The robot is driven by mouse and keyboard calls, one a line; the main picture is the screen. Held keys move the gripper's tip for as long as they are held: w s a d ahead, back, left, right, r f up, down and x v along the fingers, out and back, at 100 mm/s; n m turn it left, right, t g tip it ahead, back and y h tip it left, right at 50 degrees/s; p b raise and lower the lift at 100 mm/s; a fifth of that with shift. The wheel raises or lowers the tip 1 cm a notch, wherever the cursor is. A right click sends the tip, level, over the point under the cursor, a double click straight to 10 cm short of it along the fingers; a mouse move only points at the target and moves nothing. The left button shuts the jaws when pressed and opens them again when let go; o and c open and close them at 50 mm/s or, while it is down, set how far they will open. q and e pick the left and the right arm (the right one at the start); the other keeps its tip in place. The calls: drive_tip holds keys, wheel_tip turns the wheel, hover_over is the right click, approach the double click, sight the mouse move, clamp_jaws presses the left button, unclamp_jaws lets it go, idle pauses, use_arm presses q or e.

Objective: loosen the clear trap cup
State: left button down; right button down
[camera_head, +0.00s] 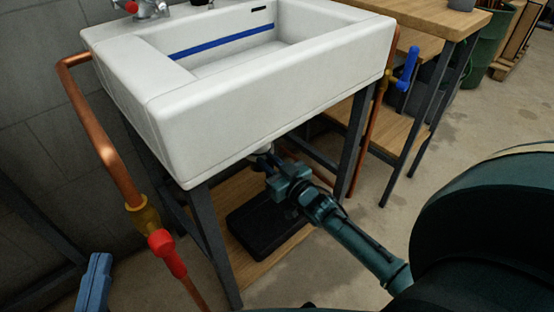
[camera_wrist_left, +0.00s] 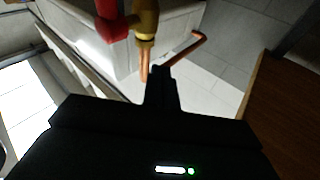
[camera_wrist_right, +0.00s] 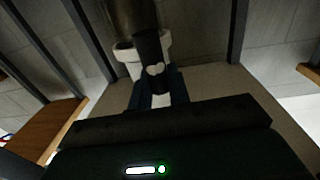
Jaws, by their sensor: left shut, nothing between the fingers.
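The white sink (camera_head: 250,90) stands on a dark frame. My right gripper (camera_head: 265,158) reaches under it, close below the drain. In the right wrist view, a white drain fitting (camera_wrist_right: 127,56) and a brownish see-through part (camera_wrist_right: 130,18), which looks like the trap cup, are just beyond the fingers. The fingers overlap the fitting in that view. I cannot tell whether they touch or grip it. My left gripper (camera_head: 98,262) is shut and empty at the lower left; its fingertips also show in the left wrist view (camera_wrist_left: 160,75).
A copper pipe (camera_head: 105,145) with a brass valve (camera_head: 146,212) and red handle (camera_head: 166,250) stands left of the sink. A black tray (camera_head: 262,228) sits on the wooden shelf below. A blue-handled valve (camera_head: 407,68) and workbench (camera_head: 440,20) are at right.

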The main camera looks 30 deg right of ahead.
use_arm(q)
drive_tip(key=shift+s+a+f+m+g+y+p, duration=0.15)
drive_tip(key=shift+a+f+m+g+y+p, duration=0.25)
drive_tip(key=shift+p, duration=1.35)
use_arm(e)
drive_tip(key=w+a, duration=0.3)
drive_tip(key=a, duration=0.3)
drive_tip(key=shift+w, duration=0.2)
use_arm(q)
drive_tip(key=shift+d, duration=0.15)
use_arm(e)
drive_tip(key=shift+w, duration=0.1)
use_arm(q)
drive_tip(key=shift+r, duration=0.1)
use_arm(e)
drive_tip(key=c, duration=1.4)
unclamp_jaws()
use_arm(q)
drive_tip(key=shift+r, duration=0.15)
use_arm(e)
drive_tip(key=shift+o, duration=0.4)
